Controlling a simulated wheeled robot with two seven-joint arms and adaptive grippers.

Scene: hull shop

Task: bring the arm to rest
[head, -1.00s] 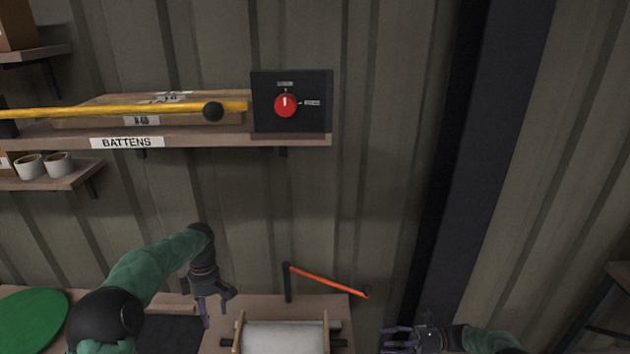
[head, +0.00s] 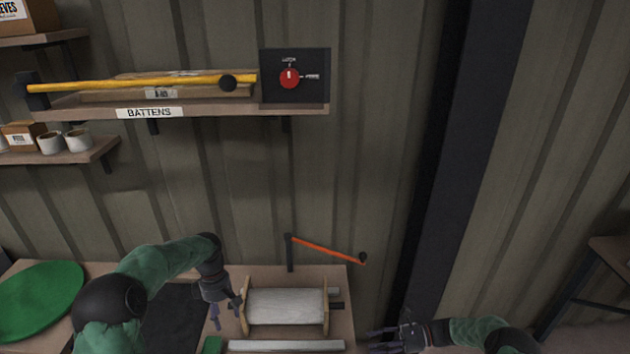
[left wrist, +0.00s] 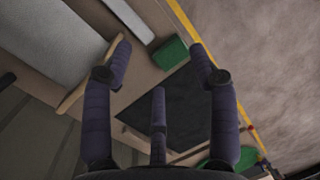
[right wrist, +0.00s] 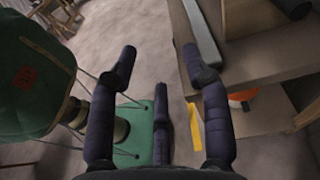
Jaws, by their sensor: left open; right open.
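The bench (head: 345,318) carries a white roller (head: 286,307) and an orange lever (head: 328,250). A shelf (head: 215,111) above holds a yellow bar (head: 130,86) and a red-knobbed box (head: 318,88). A dark column (head: 455,150) stands right. A green disc (head: 40,298) lies left.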

